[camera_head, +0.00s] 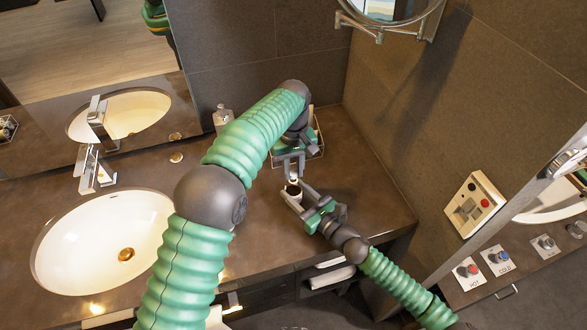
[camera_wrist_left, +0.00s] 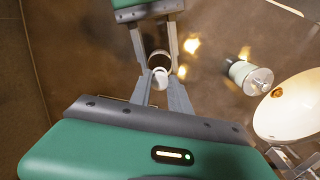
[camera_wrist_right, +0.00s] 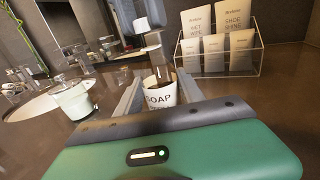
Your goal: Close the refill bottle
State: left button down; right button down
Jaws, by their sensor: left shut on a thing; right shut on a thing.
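The refill bottle (camera_wrist_right: 160,95) is a small white container lettered SOAP, upright with a dark open top. My right gripper (camera_head: 291,193) is shut around its sides, and the fingers also show in the right wrist view (camera_wrist_right: 158,98). My left gripper (camera_head: 292,172) is shut on a small white cap (camera_wrist_right: 141,25), held above the bottle and apart from it. In the left wrist view the cap (camera_wrist_left: 160,79) shows between the fingertips, with the bottle's dark round mouth (camera_wrist_left: 158,60) beyond it. The left forearm hides part of the counter in the head view.
A wire rack of packets (camera_wrist_right: 250,68) stands behind the bottle. The sink (camera_head: 75,245) is at left. Counter right of the grippers is clear.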

pick_arm(q)
jog(key=shift+f, duration=0.55)
